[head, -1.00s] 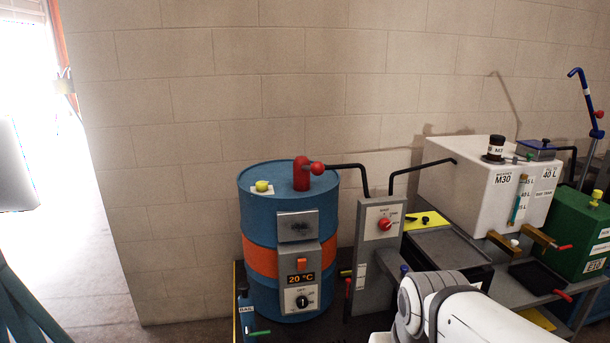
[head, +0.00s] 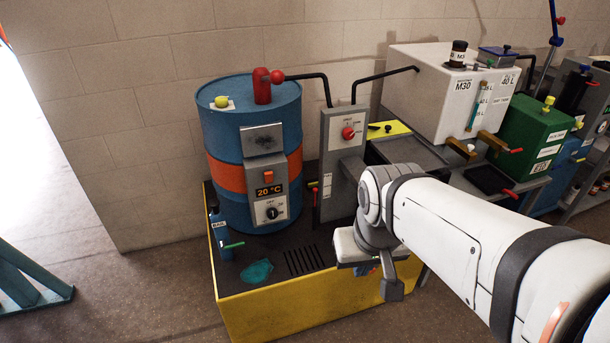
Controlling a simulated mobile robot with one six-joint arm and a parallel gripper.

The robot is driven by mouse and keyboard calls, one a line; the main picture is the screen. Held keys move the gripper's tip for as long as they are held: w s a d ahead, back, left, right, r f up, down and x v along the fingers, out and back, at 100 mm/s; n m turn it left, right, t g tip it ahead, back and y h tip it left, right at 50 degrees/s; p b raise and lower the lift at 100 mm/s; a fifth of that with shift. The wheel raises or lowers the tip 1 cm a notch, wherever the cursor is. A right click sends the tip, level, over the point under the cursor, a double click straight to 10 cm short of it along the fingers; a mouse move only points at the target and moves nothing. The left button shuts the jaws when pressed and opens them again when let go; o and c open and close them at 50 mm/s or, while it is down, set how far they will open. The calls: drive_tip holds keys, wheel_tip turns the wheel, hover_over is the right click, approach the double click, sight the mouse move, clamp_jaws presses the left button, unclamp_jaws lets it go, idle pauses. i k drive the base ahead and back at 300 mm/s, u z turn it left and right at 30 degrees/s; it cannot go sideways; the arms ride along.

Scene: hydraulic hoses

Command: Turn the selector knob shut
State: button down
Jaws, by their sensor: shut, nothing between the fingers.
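A red round selector knob (head: 348,133) is on the upper part of a grey upright panel (head: 336,178), with small print around it too small to read. A black rotary knob (head: 271,212) is on the grey control box of the blue drum, under a 20 °C display. My arm comes in from the right, and its wrist is in front of and below the grey panel. My gripper (head: 372,265) is at the wrist's lower end, above the drum's platform. It is shut and empty, apart from both knobs; its fingertips are mostly hidden.
The blue drum (head: 222,150) with an orange band stands on a yellow-sided platform (head: 275,313). Black pipes run above the panel. A white M30 tank (head: 425,90) and a green tank (head: 530,130) stand at right. A teal patch (head: 257,272) lies on the platform.

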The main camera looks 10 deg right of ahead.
sight(348, 133)
drive_tip(key=k, duration=0.65)
drive_tip(key=u, duration=0.4)
drive_tip(key=i, duration=1.7)
drive_tip(key=u, duration=0.2)
